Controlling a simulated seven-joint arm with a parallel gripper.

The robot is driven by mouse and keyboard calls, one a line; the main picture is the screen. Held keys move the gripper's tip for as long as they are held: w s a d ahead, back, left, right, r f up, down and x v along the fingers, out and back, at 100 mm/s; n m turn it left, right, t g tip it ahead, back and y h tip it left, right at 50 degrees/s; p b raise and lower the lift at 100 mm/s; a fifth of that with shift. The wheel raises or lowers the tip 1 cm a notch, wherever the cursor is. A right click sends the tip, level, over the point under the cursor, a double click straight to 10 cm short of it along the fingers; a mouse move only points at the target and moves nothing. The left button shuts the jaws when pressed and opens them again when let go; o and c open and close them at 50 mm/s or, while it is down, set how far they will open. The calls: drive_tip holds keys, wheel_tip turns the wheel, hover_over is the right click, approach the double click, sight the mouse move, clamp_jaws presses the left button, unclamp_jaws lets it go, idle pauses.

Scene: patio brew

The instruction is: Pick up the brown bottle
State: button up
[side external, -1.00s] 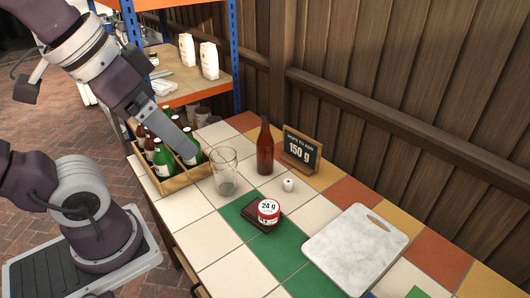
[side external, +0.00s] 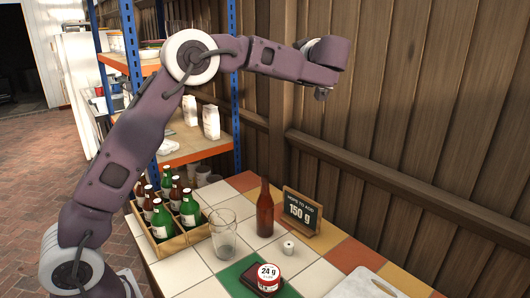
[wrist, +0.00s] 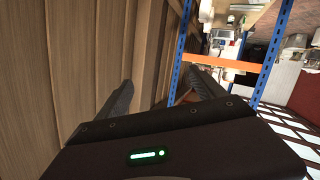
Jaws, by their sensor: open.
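A brown bottle (side external: 265,212) stands upright alone on the tiled table, between a clear glass (side external: 223,236) and a small chalkboard sign reading 150 g (side external: 301,212). More brown bottles (side external: 176,189) stand among green ones in the wooden crate (side external: 183,241) at the left. My gripper (wrist: 160,80) is open, with its two fingers apart and nothing seen between them. In the side view my arm's end is high above the table, above and right of the lone bottle; the fingers are not clear there. No bottle shows in the wrist view.
A small white object (side external: 289,247) sits in front of the sign. A red-and-white tin reading 24 g (side external: 268,277) rests on a dark block. A marble board (side external: 362,284) is at the right. The blue-and-orange shelf (side external: 200,150) and wooden wall (side external: 420,130) stand behind.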

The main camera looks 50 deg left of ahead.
sight(269, 207)
drive_tip(key=s+a+f+n+g, duration=0.1)
drive_tip(key=s+f+g, duration=0.25)
drive_tip(key=f, duration=0.45)
drive_tip(key=s+f+n+g, duration=0.1)
drive_tip(key=s+f+g, duration=0.2)
drive_tip(key=f+g, duration=0.3)
drive_tip(key=shift+t, duration=0.85)
wheel_tip(269, 207, down, 28)
drive_tip(key=shift+a+r, duration=0.1)
drive_tip(key=shift+a, duration=0.05)
drive_tip(key=a+f, duration=0.1)
drive_tip(key=f, duration=0.1)
drive_tip(key=shift+a+f, duration=0.3)
drive_tip(key=shift+a, duration=0.1)
drive_tip(key=x, duration=0.5)
drive_tip(key=shift+w+d+f, duration=0.15)
drive_tip(key=shift+w+f, duration=0.2)
drive_tip(key=c, duration=1.7)
